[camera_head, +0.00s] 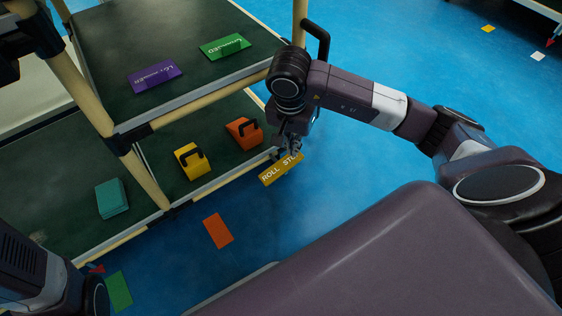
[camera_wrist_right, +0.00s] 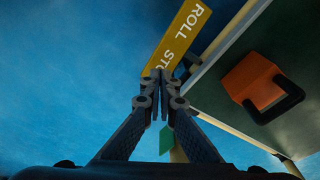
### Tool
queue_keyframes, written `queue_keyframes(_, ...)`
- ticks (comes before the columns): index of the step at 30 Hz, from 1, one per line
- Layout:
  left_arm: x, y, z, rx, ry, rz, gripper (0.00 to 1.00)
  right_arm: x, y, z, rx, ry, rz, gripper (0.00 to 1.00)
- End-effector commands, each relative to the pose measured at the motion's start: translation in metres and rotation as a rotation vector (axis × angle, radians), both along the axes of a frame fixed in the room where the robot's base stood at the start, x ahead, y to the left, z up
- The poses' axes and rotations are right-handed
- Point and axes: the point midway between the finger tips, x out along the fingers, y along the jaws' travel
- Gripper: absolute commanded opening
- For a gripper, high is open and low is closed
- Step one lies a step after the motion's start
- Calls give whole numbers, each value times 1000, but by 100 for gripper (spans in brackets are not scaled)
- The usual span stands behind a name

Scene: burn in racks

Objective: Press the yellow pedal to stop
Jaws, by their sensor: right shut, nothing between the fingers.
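The yellow pedal (camera_head: 279,171) is a flat plate lettered "ROLL STO…", the end of the word being hidden or cut off. It sits low at the front edge of the rack, beside its near right corner. In the right wrist view the pedal (camera_wrist_right: 178,40) is just beyond the fingertips. My right gripper (camera_head: 293,151) is shut and empty, directly over the pedal's right end; in the wrist view its fingertips (camera_wrist_right: 160,75) overlap the pedal's lower end. I cannot tell whether they touch it. My left arm shows at the left edge, but its fingers are not visible.
The rack's lower shelf holds a yellow block (camera_head: 190,161) and an orange block (camera_head: 244,133), both with black handles, and a teal block (camera_head: 111,198). Its upper shelf holds a purple label (camera_head: 154,77) and a green label (camera_head: 224,46). An orange mark (camera_head: 218,231) lies on the open blue floor.

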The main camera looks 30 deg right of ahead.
Motion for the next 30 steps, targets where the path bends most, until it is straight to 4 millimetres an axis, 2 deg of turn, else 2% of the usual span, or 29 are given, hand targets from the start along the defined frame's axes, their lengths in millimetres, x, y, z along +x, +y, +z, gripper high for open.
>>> queue_keyframes(30, 0, 0, -10, 0, 1, 0, 40, 0, 0, -13, 0, 0, -1, 0)
